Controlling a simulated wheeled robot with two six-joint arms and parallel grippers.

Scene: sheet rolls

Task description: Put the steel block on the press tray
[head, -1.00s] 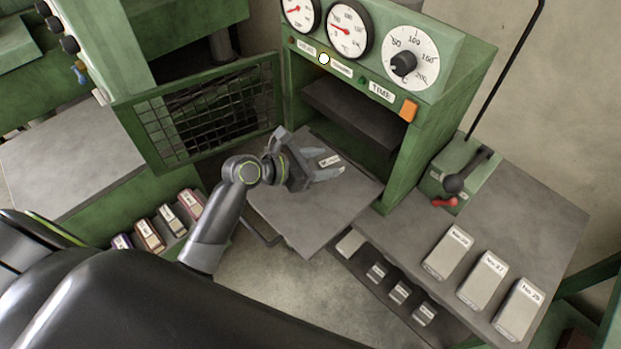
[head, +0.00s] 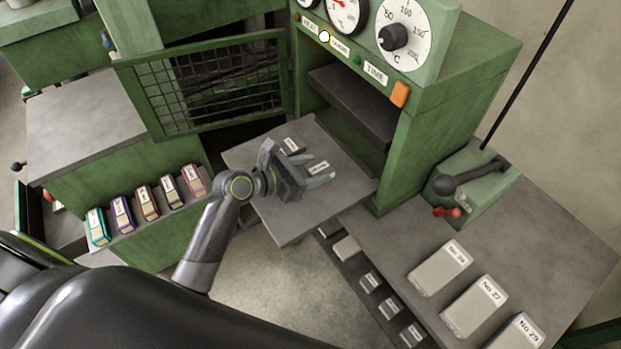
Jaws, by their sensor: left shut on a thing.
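The press tray (head: 286,225) is a flat grey plate standing out from the front of the green press. My left gripper (head: 297,170) is over the tray, its fingers pointing right. It is shut on the steel block, which is mostly hidden by the fingers and hand. I cannot tell whether the block touches the tray. Small white labels show beside the fingers, one behind (head: 290,145) and one near the fingertips (head: 318,168). My right gripper is not in view.
The green press (head: 440,110) has an open chamber behind the tray. Its mesh door (head: 205,90) stands open at left. Labelled grey blocks (head: 441,268) lie on the right bench. Coloured boxes (head: 148,203) line a left shelf. A black-knobbed lever (head: 470,182) stands at right.

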